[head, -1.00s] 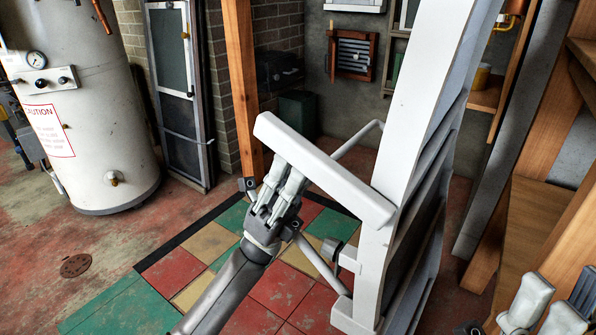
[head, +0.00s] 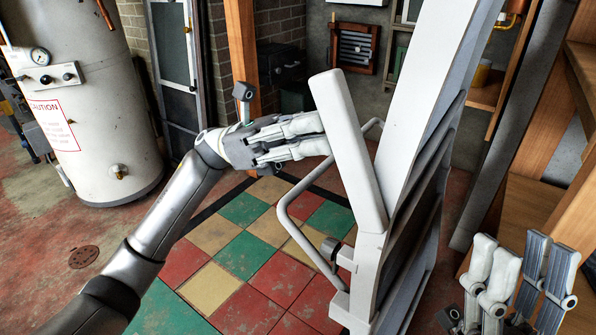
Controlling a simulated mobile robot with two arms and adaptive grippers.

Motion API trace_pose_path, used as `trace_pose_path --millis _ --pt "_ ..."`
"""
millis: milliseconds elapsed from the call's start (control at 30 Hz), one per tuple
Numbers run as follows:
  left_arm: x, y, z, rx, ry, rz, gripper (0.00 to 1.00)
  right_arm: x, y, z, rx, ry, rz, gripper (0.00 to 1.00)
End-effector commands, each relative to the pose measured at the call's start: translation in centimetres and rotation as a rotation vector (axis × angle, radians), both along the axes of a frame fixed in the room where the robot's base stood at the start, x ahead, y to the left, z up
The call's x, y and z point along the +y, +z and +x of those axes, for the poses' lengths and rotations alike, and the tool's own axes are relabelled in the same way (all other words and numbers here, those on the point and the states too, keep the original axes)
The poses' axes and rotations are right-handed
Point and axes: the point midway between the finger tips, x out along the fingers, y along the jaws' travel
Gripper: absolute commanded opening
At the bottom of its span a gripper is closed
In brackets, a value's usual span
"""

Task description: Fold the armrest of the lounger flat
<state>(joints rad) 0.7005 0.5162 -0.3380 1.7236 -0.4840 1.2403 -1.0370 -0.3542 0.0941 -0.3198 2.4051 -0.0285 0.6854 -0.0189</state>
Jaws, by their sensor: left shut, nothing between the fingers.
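The lounger (head: 428,110) is a white upright frame with dark slats at the centre right. Its white armrest (head: 347,145) is tilted steeply up and leans close to the frame, its lower end at the frame's side. A bent grey tube (head: 291,225) hangs below it. My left gripper (head: 326,136) is shut and empty, its fingertips at the left face of the armrest, seemingly touching it. My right gripper (head: 515,270) is at the lower right, apart from the lounger, with its finger pairs spread.
A white tank (head: 85,110) stands at the left and a wooden post (head: 243,60) behind my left gripper. Wooden shelving (head: 540,210) is close on the right. The tiled floor (head: 250,255) left of the lounger is clear.

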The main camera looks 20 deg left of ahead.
Motion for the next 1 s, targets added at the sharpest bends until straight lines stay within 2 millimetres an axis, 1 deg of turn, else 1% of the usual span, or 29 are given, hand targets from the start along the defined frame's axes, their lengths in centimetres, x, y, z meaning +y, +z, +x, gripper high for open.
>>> trace_pose_path --millis 33,167,300,400,500,633,800,900,1000 --pt "-0.3 0.7 -0.1 -0.014 0.0 0.032 0.0 0.2 -0.1 1.2 0.064 -0.004 -0.019 0.4" --pt "-1.1 1.4 -0.4 -0.042 0.001 0.109 0.0 0.8 -1.7 4.1 0.239 -0.013 -0.072 0.4" --pt "-1.9 2.1 -0.7 -0.07 0.001 0.188 0.0 1.1 -4.1 6.9 0.433 -0.024 -0.129 0.4" --pt "-2.5 2.4 -0.9 -0.09 0.0 0.241 0.0 1.3 -6.1 8.5 0.57 -0.031 -0.168 0.4" --pt "-3.1 2.7 -1.1 -0.107 0.0 0.287 0.0 1.3 -8.3 9.7 0.698 -0.037 -0.203 0.4" --pt "-3.7 3.0 -1.3 -0.124 0.001 0.338 0.0 1.1 -10.9 10.6 0.842 -0.045 -0.242 0.4" --pt "-4.3 3.1 -1.5 -0.141 0.001 0.388 0.0 0.9 -13.7 11.1 0.988 -0.053 -0.281 0.4" --pt "-4.5 3.1 -1.6 -0.148 0.0 0.407 0.0 0.7 -14.8 11.1 1.045 -0.056 -0.295 0.4" --pt "-4.5 3.0 -1.6 -0.146 0.0 0.405 0.0 0.8 -14.9 11.1 1.041 -0.055 -0.295 0.4"
